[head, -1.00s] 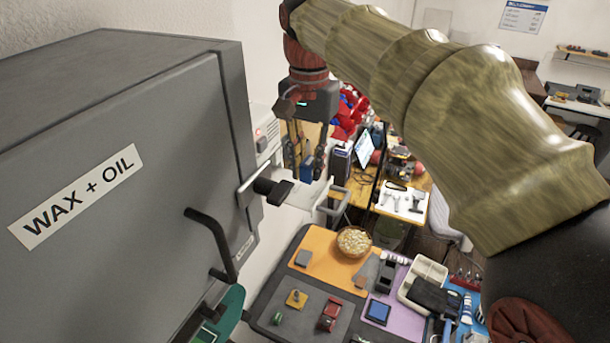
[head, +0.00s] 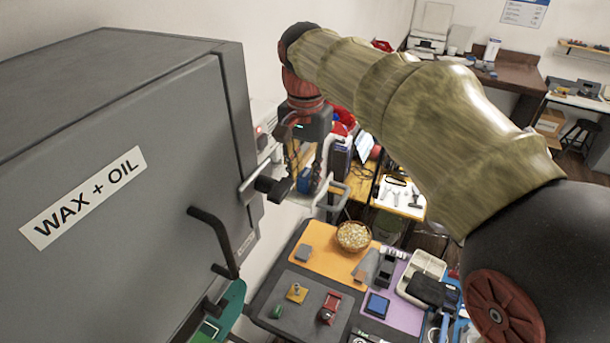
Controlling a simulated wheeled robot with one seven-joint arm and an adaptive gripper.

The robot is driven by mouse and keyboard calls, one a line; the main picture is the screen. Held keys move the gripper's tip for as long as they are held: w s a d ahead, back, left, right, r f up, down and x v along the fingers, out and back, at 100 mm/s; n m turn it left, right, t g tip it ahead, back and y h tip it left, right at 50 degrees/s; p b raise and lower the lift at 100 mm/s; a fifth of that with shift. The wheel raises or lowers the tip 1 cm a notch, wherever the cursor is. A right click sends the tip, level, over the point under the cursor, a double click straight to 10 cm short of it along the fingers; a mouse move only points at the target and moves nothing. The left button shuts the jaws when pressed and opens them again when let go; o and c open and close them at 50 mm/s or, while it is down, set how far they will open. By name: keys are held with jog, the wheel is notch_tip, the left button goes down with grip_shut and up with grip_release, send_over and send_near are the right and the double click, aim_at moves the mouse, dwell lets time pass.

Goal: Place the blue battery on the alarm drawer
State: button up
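My gripper (head: 306,172) hangs from the patterned arm at upper centre, pointing down. A small blue block, the blue battery (head: 305,182), shows between its dark fingers, which look closed on it. The finger contact is small and partly hidden. The battery is just above, or at, a pale pulled-out drawer (head: 299,199) beside the wall; I cannot tell whether it touches. A white wall unit with a red light (head: 260,131), apparently the alarm, is left of the gripper. The grey cabinet and its black knob hide part of the drawer.
A large grey cabinet (head: 110,130) labelled "WAX + OIL" fills the left, with a black handle (head: 215,240). A metal rail (head: 335,200) stands right of the drawer. Below is a workbench with a bowl (head: 353,236), a red item (head: 330,307) and a blue-screened device (head: 377,305).

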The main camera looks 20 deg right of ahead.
aim_at(305, 175)
jog(key=shift+o, duration=0.3)
jog(key=shift+r, duration=0.1)
notch_tip(305, 175, up, 12)
jog(key=shift+b, duration=0.45)
jog(key=s+f+n+t, duration=0.5)
jog(key=s+f+n, duration=0.4)
jog(key=s+f, duration=1)
jog(key=shift+d+f+t, duration=0.3)
jog(key=shift+d+f, duration=0.1)
jog(key=shift+d, duration=0.05)
jog(key=shift+w+f, duration=0.1)
notch_tip(305, 175, down, 26)
jog(key=b, duration=2.6)
jog(key=shift+c, duration=0.3)
